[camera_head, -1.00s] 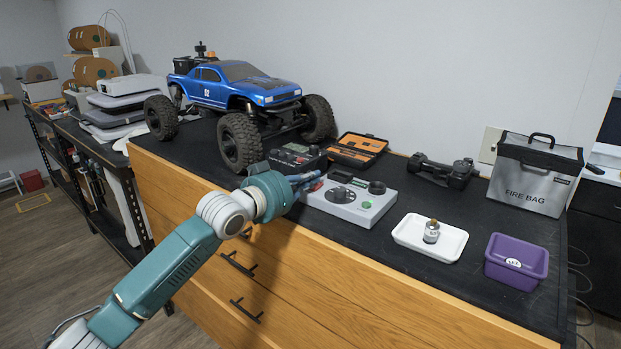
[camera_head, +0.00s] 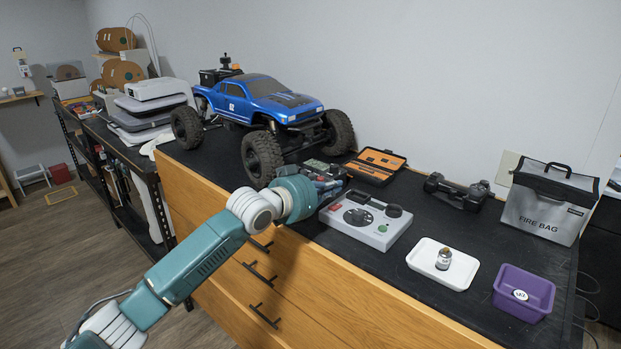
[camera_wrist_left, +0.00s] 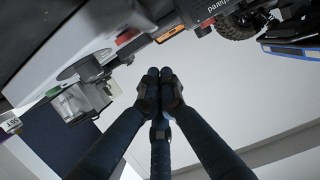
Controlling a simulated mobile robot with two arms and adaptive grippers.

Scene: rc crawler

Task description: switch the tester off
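The tester, a light grey box (camera_head: 372,230), stands near the bench's front edge. Its top carries a dark dial (camera_head: 357,217), a dark round knob (camera_head: 394,211) and a green button (camera_head: 382,228). My left gripper (camera_head: 338,182) is over the tester's left back corner, and hides that part. In the left wrist view my fingertips (camera_wrist_left: 160,76) are together with nothing seen between them. A pale grey casing, likely the tester (camera_wrist_left: 60,35), fills the upper left there. I cannot tell whether my fingers touch it. The switch's position cannot be made out. My right gripper is not in view.
A blue crawler (camera_head: 268,100) and an open orange-lined case (camera_head: 375,166) are behind. A dark device (camera_head: 318,166) is partly hidden by my gripper.

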